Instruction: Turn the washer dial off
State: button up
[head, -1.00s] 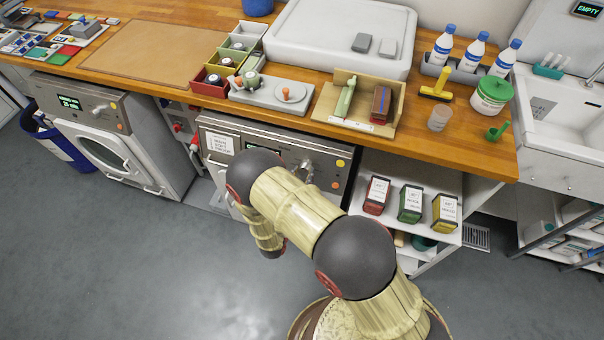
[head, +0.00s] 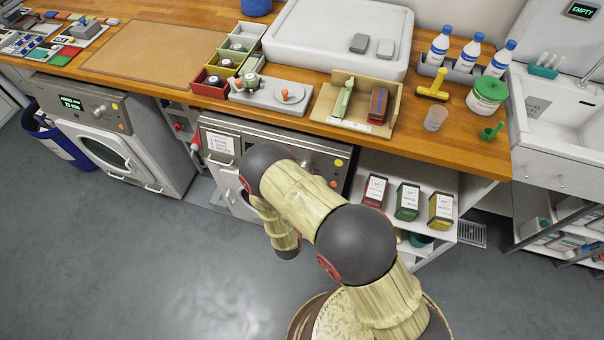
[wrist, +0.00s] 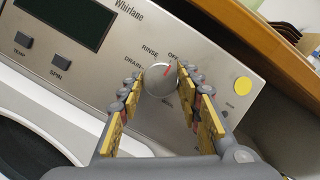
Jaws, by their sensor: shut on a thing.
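The washer dial (wrist: 159,79) is a round grey knob with a red mark on the silver panel of the washer (wrist: 90,55). Its mark points up and right, towards the OFF label; DRAIN and RINSE are printed to the left. My gripper (wrist: 162,72) is shut on the dial, with one fingertip on each side of it. In the head view the washer (head: 222,143) stands under the counter, and my arm hides the gripper and much of the panel.
A yellow button (wrist: 243,86) sits right of the dial, with the TEMP (wrist: 23,39) and SPIN (wrist: 61,61) buttons to the left. The wooden counter (head: 465,140) overhangs the panel. A shelf with several boxes (head: 407,200) is on the right; the grey floor in front is clear.

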dwell(0.3)
jog(key=o, duration=1.1)
jog(key=shift+o, duration=0.3)
jog(key=v, duration=1.2)
